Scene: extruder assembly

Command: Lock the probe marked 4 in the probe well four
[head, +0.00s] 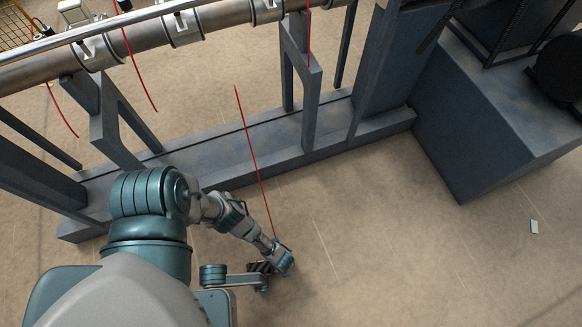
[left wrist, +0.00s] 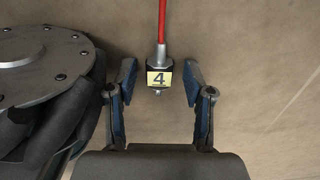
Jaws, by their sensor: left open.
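The probe marked 4 (left wrist: 159,77) has a yellow label, a metal collar and a small tip. It hangs on a red cable (left wrist: 162,20) in the left wrist view. My left gripper (left wrist: 160,73) is open, with one finger on each side of the probe and a gap on both sides. In the head view the red cable (head: 253,155) runs down to my left gripper (head: 262,267), low over the floor; the probe is hidden there. The extruder barrel (head: 140,42) crosses the top left. I cannot tell which fitting is probe well four.
Blue-grey frame posts (head: 107,125) and a base beam (head: 235,152) stand between my arm and the barrel. Other red cables (head: 139,67) hang along it. A big blue-grey cabinet (head: 480,120) stands right. A round grey flange (left wrist: 45,62) lies left of my gripper.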

